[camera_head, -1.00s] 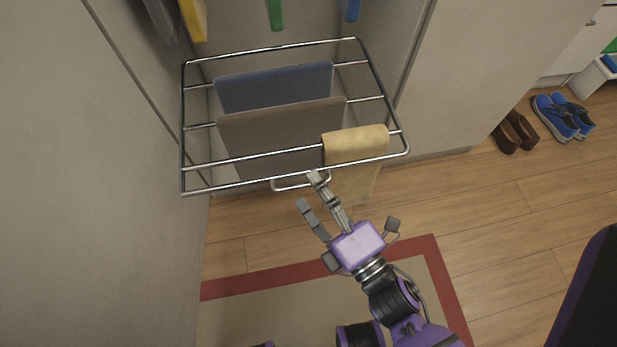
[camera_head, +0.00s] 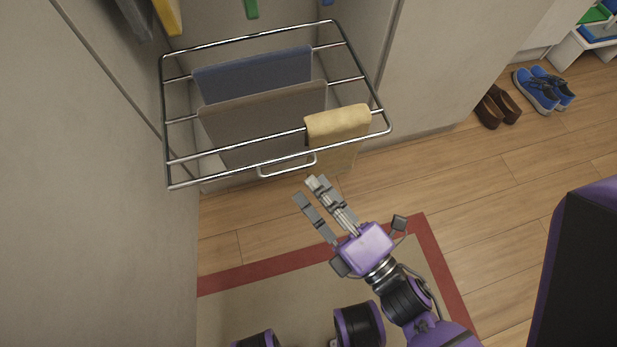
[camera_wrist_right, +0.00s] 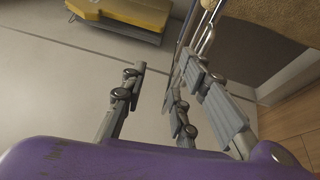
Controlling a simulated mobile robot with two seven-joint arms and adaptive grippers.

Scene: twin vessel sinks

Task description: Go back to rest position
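My right gripper (camera_head: 308,189) is in front of and below the metal drying rack (camera_head: 171,187), near the rack's handle (camera_head: 288,172) but apart from it in the head view. Its fingers are spread and nothing shows between them. In the right wrist view the fingers (camera_wrist_right: 162,76) also stand apart and empty. My left gripper is not in view.
The rack holds a blue cloth (camera_head: 255,72), a grey-brown cloth (camera_head: 265,115) and a tan towel (camera_head: 337,124). Brown shoes (camera_head: 497,106) and blue shoes (camera_head: 543,90) stand at right. A red-bordered rug (camera_head: 270,275) lies below. Open wooden floor lies at right.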

